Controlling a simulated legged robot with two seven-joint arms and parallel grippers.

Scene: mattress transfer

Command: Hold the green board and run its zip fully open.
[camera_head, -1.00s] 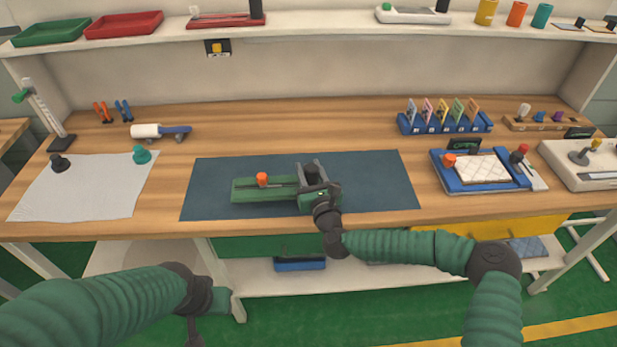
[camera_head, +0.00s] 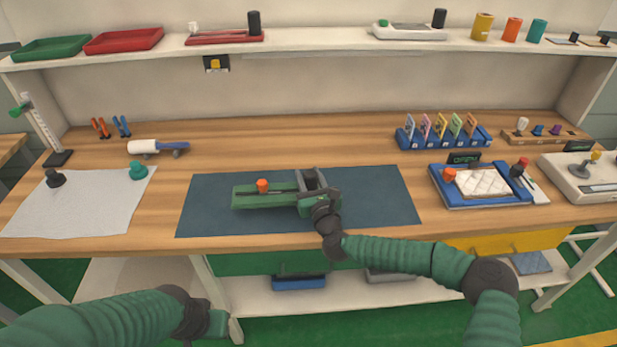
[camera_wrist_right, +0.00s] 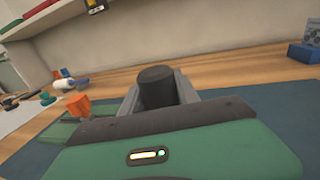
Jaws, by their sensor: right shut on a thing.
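The green board (camera_head: 250,201) lies on the dark blue mat (camera_head: 385,208) in the head view, with a dark track along its top. An orange knob (camera_head: 263,186) stands towards its left part; it also shows in the wrist view (camera_wrist_right: 78,106). My right gripper (camera_head: 312,183) is over the board's right end. In the wrist view its grey fingers (camera_wrist_right: 158,98) are shut on a black knob (camera_wrist_right: 156,85). The gripper and wrist hide the right end of the board and the track there. My left gripper (camera_head: 212,322) hangs in front of the bench, away from the board; its fingers are unclear.
A white cloth (camera_head: 85,205) with black and teal knobs lies to the left. A blue tray (camera_head: 455,198) with a quilted pad is to the right. A blue card rack (camera_head: 445,138) stands behind. The mat around the board is clear.

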